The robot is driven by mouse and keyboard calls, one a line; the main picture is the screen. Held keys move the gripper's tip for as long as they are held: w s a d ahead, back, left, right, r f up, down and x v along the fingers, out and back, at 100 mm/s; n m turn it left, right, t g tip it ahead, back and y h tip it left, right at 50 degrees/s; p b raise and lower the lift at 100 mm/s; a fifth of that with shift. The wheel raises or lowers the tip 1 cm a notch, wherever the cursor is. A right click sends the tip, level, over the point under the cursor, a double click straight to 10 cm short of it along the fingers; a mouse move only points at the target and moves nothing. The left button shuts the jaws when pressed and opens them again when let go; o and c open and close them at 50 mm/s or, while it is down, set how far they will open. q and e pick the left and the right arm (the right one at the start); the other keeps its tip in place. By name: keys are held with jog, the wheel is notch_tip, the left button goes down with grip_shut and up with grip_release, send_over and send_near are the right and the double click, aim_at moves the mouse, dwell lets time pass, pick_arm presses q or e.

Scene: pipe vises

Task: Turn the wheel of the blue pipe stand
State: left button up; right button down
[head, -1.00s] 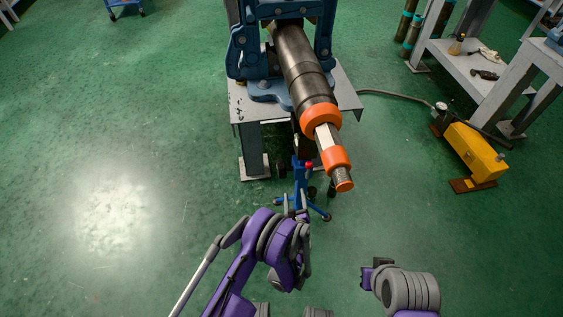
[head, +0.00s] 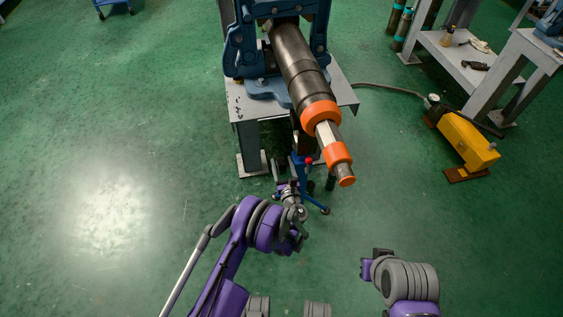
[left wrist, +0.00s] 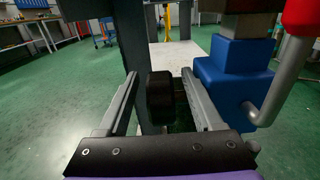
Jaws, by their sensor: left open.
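The blue pipe stand (head: 301,170) is on the floor under the free end of a big pipe, with a red knob (head: 308,160) near its top. In the left wrist view the blue stand (left wrist: 232,78) is close on the right, with a bent grey handle (left wrist: 282,85) and a red part (left wrist: 300,14). My left gripper (head: 283,184) is beside the stand, its fingers apart. A dark rounded piece (left wrist: 160,90) shows between the fingers; I cannot tell whether it belongs to the wheel. My right gripper's jaws do not show.
The pipe (head: 302,65) with orange collars (head: 321,113) sticks out over the stand from a blue vise on a grey table (head: 343,95). A yellow pump (head: 467,144) and a shelf (head: 460,65) are at right. Open green floor lies at left.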

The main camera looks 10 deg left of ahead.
pick_arm(q)
jog(key=shift+w+a, duration=0.15)
jog(key=shift+w, duration=0.3)
jog(key=shift+c, duration=0.3)
grip_shut()
jog(key=shift+s+f+b, duration=0.1)
jog(key=shift+f+b, duration=0.05)
jog(key=shift+b, duration=0.25)
jog(key=t+b, duration=0.1)
jog(key=b, duration=0.1)
jog(key=t+y+b, duration=0.1)
jog(key=t+b, duration=0.1)
jog(key=s+t+b, duration=0.1)
jog(key=t+b, duration=0.1)
jog(key=b, duration=0.1)
jog(key=shift+d+f+y, duration=0.2)
jog(key=shift+f+y, duration=0.05)
jog(key=shift+y, duration=0.05)
jog(key=shift+s+r+t+y+b, duration=0.15)
jog(key=shift+t+y+b, duration=0.15)
jog(key=shift+t+b, duration=0.6)
